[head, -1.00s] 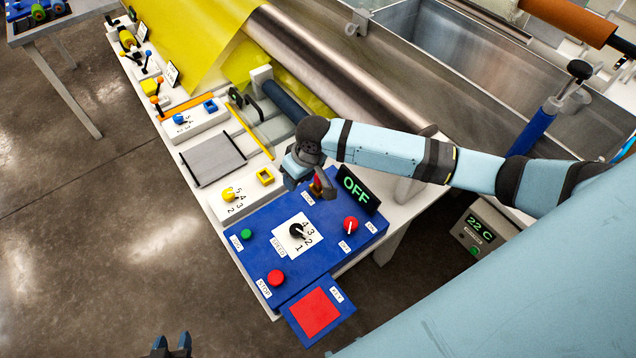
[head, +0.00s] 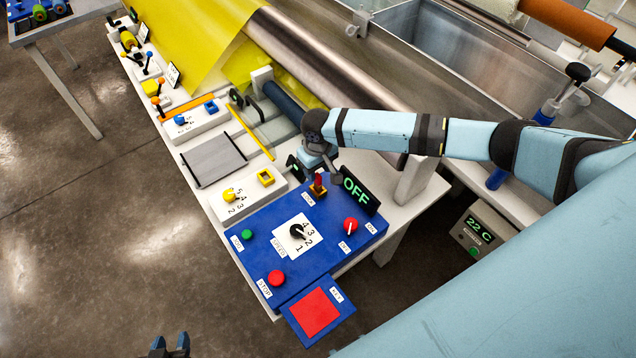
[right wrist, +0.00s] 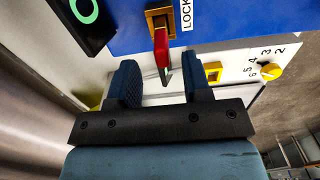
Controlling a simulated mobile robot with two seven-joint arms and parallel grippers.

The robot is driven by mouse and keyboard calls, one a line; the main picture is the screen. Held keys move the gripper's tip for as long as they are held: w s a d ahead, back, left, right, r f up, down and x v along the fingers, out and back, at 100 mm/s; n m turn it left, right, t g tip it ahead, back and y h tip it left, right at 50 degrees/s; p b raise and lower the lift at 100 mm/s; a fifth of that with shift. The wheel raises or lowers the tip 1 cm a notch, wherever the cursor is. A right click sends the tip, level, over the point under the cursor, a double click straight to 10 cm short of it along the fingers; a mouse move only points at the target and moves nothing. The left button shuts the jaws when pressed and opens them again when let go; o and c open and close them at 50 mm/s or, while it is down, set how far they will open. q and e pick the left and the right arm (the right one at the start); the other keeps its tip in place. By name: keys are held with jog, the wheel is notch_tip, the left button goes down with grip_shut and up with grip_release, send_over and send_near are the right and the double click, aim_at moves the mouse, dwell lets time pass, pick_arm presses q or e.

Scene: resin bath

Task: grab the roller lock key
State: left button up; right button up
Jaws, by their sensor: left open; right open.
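The roller lock key is red and sits in a brass-coloured lock at the back of the blue control panel (head: 262,237). The key (head: 319,182) shows just in front of my right gripper (head: 312,174). In the right wrist view the key (right wrist: 161,48) lies ahead of the gap between the two fingertips (right wrist: 160,80), beside the "LOCK" label. My right gripper is open with nothing between its fingers. My left gripper (head: 171,345) is open and empty at the bottom edge of the head view, over the floor, away from the panel.
The black "OFF" display (head: 357,190) stands right beside the key. A red knob (head: 351,225), a black dial (head: 297,231) and a red stop button (head: 276,278) are on the panel. A yellow knob (head: 229,195) sits on a white box. The metal roller (head: 335,70) lies behind.

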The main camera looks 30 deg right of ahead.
aim_at(318, 184)
jog(key=f, duration=0.4)
jog(key=shift+s+a+f+p, duration=0.15)
jog(key=shift+s+f+p, duration=0.15)
jog(key=shift+f+p, duration=0.1)
grip_shut()
jog(key=shift+r, duration=0.1)
